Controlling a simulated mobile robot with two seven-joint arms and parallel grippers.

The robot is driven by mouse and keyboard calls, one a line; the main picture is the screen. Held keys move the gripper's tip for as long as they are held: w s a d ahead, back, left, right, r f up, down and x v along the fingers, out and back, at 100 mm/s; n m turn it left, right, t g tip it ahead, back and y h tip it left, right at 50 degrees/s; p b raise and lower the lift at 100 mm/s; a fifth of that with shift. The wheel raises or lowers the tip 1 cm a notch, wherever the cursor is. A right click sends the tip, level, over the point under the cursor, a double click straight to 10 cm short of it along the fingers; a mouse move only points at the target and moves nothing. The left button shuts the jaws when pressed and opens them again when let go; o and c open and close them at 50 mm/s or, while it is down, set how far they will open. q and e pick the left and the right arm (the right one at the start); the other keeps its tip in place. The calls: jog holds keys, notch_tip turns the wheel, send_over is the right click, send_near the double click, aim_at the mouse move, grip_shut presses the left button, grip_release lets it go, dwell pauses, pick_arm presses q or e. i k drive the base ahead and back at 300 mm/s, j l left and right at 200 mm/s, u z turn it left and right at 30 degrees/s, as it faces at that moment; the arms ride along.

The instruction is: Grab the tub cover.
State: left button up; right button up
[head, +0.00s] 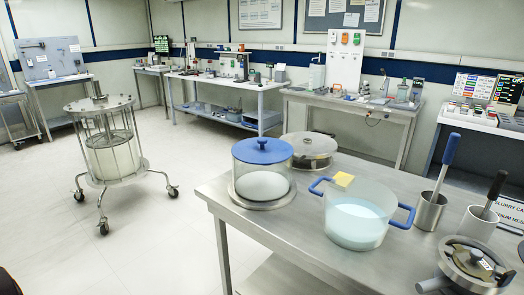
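A round blue cover (262,151) with a knob on top sits on a clear cylindrical vessel (243,176) on the near metal table. White material fills the lower part of that vessel, which stands on a round metal base. To its right is an open clear tub (358,236) with blue side handles and pale liquid or powder inside. A round metal lidded pan (309,146) stands behind. I cannot tell for sure which lid is the tub cover. Neither gripper is in view.
A clamped metal vessel (474,262) is at the front right. A wheeled metal stand (107,150) is on the floor at left. Open floor lies between.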

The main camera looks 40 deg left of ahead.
aim_at(257, 151)
jog(key=j, duration=0.5)
jog(key=i+j+u, duration=0.15)
jog(key=j, duration=0.3)
jog(key=i+j, duration=0.1)
jog(key=j, duration=0.4)
jog(key=j+u, duration=0.1)
jog(key=j, duration=0.35)
jog(key=i, duration=0.05)
